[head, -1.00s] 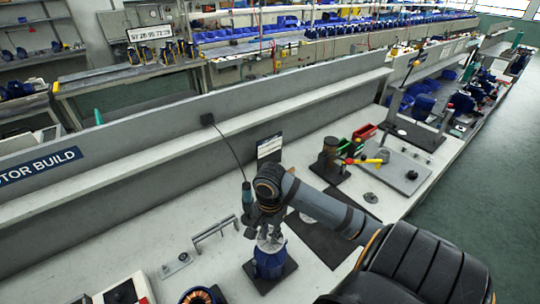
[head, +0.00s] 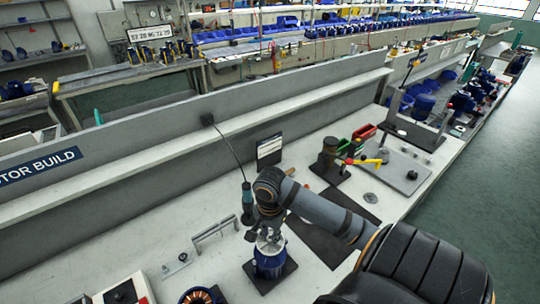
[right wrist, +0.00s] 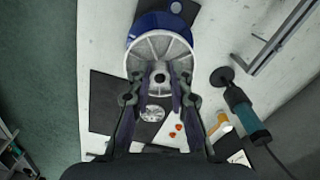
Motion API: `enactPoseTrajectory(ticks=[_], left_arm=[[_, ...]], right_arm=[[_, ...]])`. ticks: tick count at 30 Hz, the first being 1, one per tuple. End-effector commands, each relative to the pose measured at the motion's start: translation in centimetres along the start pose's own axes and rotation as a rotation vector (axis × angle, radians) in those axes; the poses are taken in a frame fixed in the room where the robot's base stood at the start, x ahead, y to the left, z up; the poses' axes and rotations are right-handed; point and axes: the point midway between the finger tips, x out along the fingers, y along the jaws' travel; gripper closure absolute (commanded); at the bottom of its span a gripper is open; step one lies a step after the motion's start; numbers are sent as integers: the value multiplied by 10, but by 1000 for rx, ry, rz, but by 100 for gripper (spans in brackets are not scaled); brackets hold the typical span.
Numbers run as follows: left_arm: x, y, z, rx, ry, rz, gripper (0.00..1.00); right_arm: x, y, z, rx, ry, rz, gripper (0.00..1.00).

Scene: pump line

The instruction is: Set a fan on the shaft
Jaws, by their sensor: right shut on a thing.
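A blue motor (head: 268,264) stands on a dark pad at the front of the bench in the head view. Its blue body (right wrist: 160,22) also shows at the top of the right wrist view. My right gripper (right wrist: 161,92) points down over the motor and is shut on the hub of a grey ribbed fan (right wrist: 144,52). The fan lies across the motor's upper end and hides the shaft. I cannot tell whether it touches the motor. A second silvery spoked disc (right wrist: 152,113) lies on a dark mat. My left gripper is in neither view.
A corded tool (head: 247,198) stands behind the motor. A grey bar handle (head: 215,234) and a copper-wound part (head: 199,296) are to its left. A dark fixture (head: 329,162), green and red bins (head: 364,132) and a grey plate (head: 402,174) are at the right.

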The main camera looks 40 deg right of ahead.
Motion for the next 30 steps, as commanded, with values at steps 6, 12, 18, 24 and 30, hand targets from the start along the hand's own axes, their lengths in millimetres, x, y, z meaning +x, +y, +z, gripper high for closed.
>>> enactPoseTrajectory(ticks=[6, 12, 18, 24, 30], left_arm=[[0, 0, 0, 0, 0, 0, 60], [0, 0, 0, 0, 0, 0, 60], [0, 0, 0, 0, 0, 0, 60], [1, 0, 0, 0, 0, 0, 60], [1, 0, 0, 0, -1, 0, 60]], right_arm=[[0, 0, 0, 0, 0, 0, 100], [0, 0, 0, 0, 0, -1, 100], [2, 0, 0, 0, -1, 0, 100], [8, 0, 0, 1, -1, -1, 100], [12, 0, 0, -1, -1, -1, 100]])
